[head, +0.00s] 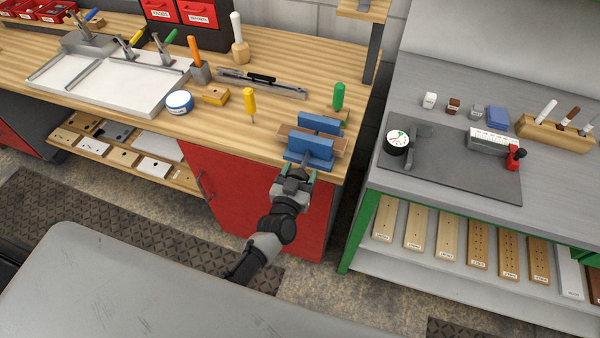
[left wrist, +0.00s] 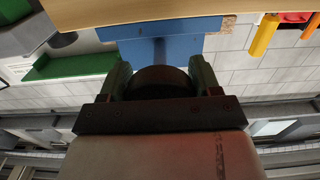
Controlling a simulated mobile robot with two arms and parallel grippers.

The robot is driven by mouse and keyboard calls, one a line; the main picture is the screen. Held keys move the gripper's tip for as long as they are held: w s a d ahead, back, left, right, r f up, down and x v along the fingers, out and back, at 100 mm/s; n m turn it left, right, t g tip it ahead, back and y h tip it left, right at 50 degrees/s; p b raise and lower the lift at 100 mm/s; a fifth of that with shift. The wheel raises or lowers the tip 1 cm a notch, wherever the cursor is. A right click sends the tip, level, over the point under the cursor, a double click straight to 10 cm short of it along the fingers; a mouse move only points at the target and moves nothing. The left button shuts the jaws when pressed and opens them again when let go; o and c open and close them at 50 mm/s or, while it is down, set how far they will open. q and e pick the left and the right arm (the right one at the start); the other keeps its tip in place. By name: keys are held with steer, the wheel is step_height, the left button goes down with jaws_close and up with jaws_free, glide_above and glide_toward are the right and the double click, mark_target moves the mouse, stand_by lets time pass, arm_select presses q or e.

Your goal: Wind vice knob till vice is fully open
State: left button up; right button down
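The blue vice (head: 308,155) is at the front right corner of the wooden workbench. Its two blue jaws stand apart, with brown wood-coloured pieces between them. My left gripper (head: 295,177) is in front of the vice, at the bench's front edge. In the left wrist view, the dark round vice knob (left wrist: 160,82) sits between the fingers of my left gripper (left wrist: 160,78). It fills the gap, and both fingers appear to touch its sides. The vice's blue body (left wrist: 165,48) shows just beyond the knob. The knob is hidden in the head view. My right gripper is not in view.
A green-handled tool (head: 338,97) stands behind the vice and a yellow-handled screwdriver (head: 249,103) stands to its left. A red cabinet (head: 255,200) is below the bench. A grey table (head: 400,185) with a dial gauge (head: 397,143) stands to the right, across a gap.

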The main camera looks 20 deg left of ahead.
arm_select(q)
steer(key=c, duration=0.3)
steer(key=n+b, duration=0.1)
steer(key=n, duration=0.3)
steer(key=shift+d+f+n, duration=0.1)
steer(key=shift+n, duration=0.3)
steer(key=n+b, duration=0.1)
steer(key=n, duration=0.4)
steer(key=shift+n+b, duration=0.35)
steer(key=shift+n, duration=0.85)
steer(key=o, duration=0.9)
steer(key=shift+s, duration=0.15)
